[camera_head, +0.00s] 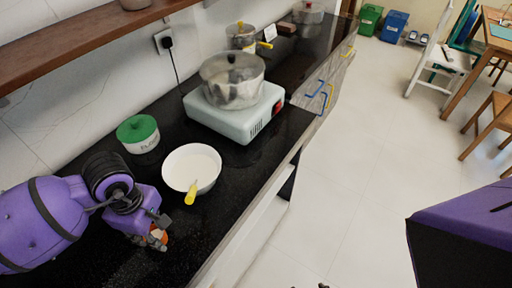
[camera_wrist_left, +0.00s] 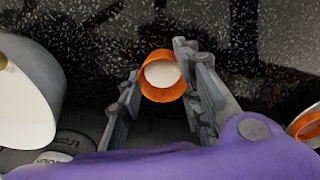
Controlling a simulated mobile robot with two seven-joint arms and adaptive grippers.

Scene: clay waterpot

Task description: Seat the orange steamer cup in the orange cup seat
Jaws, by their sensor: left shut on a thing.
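My left gripper (camera_head: 157,232) is low over the near part of the black counter, shut on a small orange cup. In the left wrist view the orange cup (camera_wrist_left: 147,86), with a white round inside, sits between the two fingers (camera_wrist_left: 159,68). In the head view the fingers largely hide it, and only bits of orange show. A second orange round thing (camera_wrist_left: 302,121) is cut off at the right edge of the wrist view; I cannot tell whether it is the orange cup seat. My right gripper is not in view.
A white bowl (camera_head: 192,160) with a yellow handle stands just beyond the gripper; a green-lidded pot (camera_head: 138,130) is beside it. A stove (camera_head: 237,122) with a glass-lidded pot (camera_head: 232,88) stands farther back. The counter's front edge lies to the right.

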